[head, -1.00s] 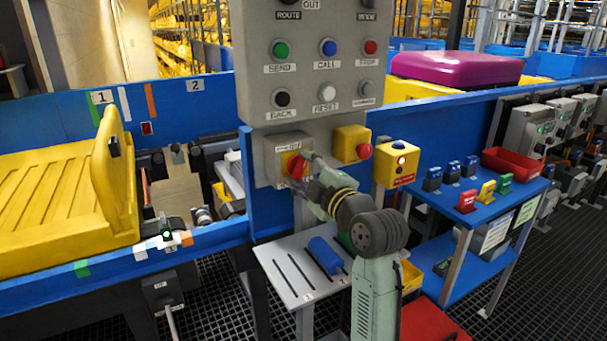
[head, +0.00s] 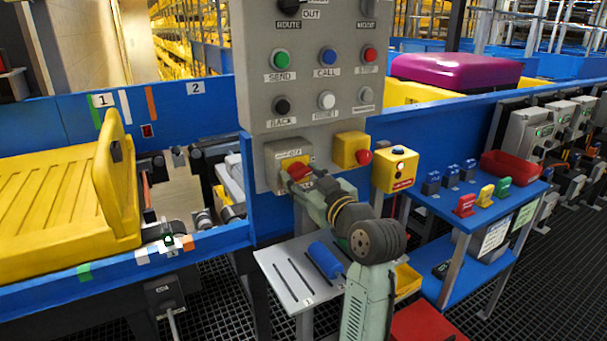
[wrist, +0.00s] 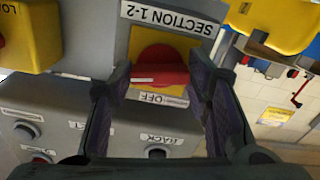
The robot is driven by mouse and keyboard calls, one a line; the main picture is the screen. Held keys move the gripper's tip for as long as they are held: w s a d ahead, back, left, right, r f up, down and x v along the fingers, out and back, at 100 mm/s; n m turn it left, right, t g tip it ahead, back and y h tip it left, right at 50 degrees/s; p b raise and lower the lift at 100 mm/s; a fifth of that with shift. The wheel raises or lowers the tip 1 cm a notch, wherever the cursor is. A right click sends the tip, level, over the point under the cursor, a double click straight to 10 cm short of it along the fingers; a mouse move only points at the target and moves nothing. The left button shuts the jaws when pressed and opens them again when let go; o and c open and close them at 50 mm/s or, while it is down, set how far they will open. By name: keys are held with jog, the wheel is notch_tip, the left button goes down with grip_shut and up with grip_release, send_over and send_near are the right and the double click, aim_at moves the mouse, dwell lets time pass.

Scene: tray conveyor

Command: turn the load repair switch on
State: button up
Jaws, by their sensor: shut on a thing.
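A red rotary knob (head: 299,171) sits on a yellow plate on a grey box under the button panel. In the wrist view, where labels are upside down, the red knob (wrist: 160,68) has a white pointer line pointing left. Labels by it read SECTION 1-2 and OFF. My gripper (head: 304,181) is at this knob; in the wrist view my gripper (wrist: 162,76) has one finger on each side of it, shut on it. I see no label reading load repair.
The grey button panel (head: 258,100) rises directly above. Another yellow box (head: 389,176) with a lit lamp is to the right, near a blue table (head: 435,201) with coloured tags and a red bin (head: 511,165). A sloped grey slotted plate (head: 277,258) lies below my arm.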

jog(key=shift+m+p, duration=0.4)
jog(key=shift+m, duration=0.7)
jog(key=o, duration=1.2)
jog(key=shift+c, duration=0.2)
jog(key=v, duration=1.2)
